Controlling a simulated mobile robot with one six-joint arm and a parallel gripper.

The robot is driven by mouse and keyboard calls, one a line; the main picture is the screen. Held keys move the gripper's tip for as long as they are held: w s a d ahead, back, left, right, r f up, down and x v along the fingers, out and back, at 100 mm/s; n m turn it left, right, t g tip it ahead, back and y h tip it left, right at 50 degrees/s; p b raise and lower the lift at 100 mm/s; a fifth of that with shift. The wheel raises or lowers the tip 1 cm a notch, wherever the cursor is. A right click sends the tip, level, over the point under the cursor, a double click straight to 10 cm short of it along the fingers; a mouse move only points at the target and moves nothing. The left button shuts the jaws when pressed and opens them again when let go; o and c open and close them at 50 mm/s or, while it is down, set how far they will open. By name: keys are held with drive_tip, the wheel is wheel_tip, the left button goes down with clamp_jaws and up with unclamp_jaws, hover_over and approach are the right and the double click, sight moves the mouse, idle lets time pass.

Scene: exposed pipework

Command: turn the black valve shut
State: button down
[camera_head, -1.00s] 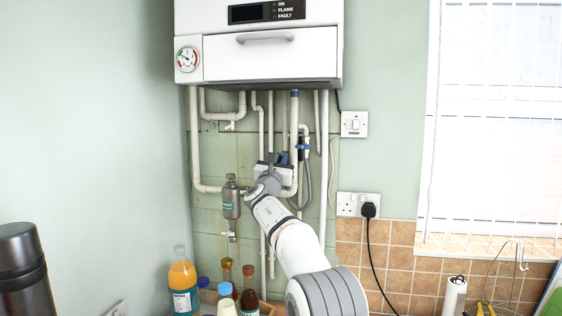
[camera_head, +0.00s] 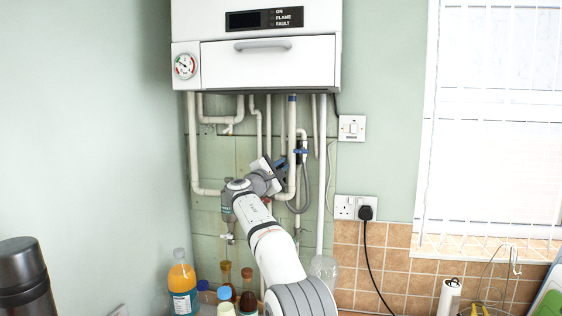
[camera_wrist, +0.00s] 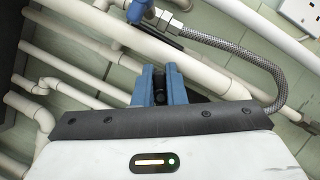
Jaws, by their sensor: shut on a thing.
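In the wrist view my gripper (camera_wrist: 161,74) has its two blue fingers closed around a small dark part, the black valve (camera_wrist: 159,82). Only a little of the valve shows between the fingers; most of it is hidden. In the head view my gripper (camera_head: 268,175) is tilted against the pipework under the boiler.
A white boiler (camera_head: 255,50) hangs above the pipes. A blue valve (camera_wrist: 137,12) and a braided hose (camera_wrist: 240,55) lie close to my gripper. Several bottles (camera_head: 182,285) stand below. A socket (camera_head: 355,207) is at right.

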drive_tip(key=m+g+p, duration=0.1)
drive_tip(key=m, duration=0.2)
drive_tip(key=shift+d+f+m+g+p, duration=0.1)
drive_tip(key=shift+m+g+p, duration=0.2)
drive_tip(key=shift+m+p, duration=0.1)
drive_tip(key=shift+f+m+g+p, duration=0.15)
drive_tip(key=shift+m+g+p, duration=0.1)
drive_tip(key=shift+m, duration=0.4)
drive_tip(key=shift+f+m+g+p, duration=0.15)
drive_tip(key=shift+m+g, duration=0.1)
drive_tip(key=shift+m, duration=0.4)
drive_tip(key=c, duration=1.5)
unclamp_jaws()
drive_tip(key=b+v, duration=0.6)
drive_tip(key=v, duration=0.1)
drive_tip(key=shift+s+r, duration=0.1)
drive_tip(key=shift+s, duration=0.3)
